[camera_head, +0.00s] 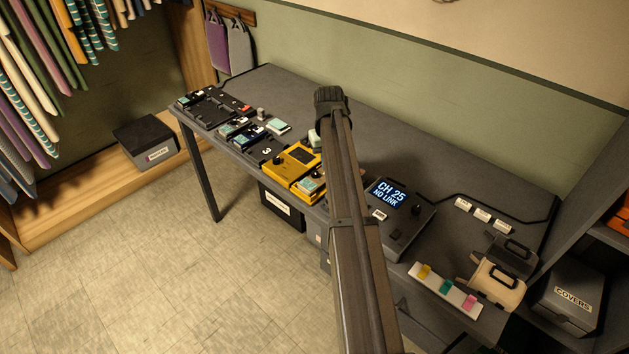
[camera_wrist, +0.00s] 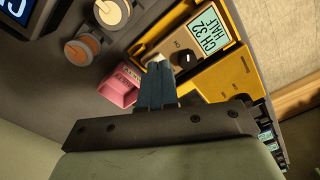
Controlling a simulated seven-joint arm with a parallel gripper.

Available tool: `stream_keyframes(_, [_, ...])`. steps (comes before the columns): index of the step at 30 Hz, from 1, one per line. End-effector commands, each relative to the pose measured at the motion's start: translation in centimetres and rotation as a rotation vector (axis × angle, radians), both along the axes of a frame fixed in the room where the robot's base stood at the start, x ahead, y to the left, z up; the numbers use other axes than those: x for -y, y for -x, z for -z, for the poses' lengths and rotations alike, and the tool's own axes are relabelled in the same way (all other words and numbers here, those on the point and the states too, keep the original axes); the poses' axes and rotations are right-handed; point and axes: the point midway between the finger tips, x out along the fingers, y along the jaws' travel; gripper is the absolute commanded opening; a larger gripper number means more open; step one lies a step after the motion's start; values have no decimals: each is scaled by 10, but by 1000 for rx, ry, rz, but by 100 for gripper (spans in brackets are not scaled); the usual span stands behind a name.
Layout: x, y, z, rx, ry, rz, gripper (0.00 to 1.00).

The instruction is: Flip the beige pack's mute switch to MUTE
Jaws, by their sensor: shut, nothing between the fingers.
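The beige pack (camera_wrist: 176,48) sits in a yellow dock (camera_wrist: 225,80) in the wrist view. Its display reads "CH 32 HALF", and a black knob is beside it. In the head view, the pack's pale green display (camera_head: 311,185) shows at the front of the yellow dock (camera_head: 292,158), just left of my arm. My gripper (camera_wrist: 156,70) is shut and empty, its fingertips at the pack's left edge in the wrist view. A small whitish piece shows just beyond the tips; I cannot tell whether they touch it. No mute switch or label is clearly readable. My arm hides the gripper in the head view.
A pink block (camera_wrist: 120,86) lies close left of my fingers. A console (camera_head: 403,210) reads "CH 25 NO LINK". Black racks (camera_head: 213,107) with packs stand left.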

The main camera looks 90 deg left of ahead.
Motion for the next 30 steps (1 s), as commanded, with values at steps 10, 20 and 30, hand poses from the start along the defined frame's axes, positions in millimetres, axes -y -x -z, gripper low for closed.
stream_keyframes(10, [0,0,0,0,0,0,0])
stream_keyframes(20, [0,0,2,0,0,0,0])
stream_keyframes(30, [0,0,6,0,0,0,0])
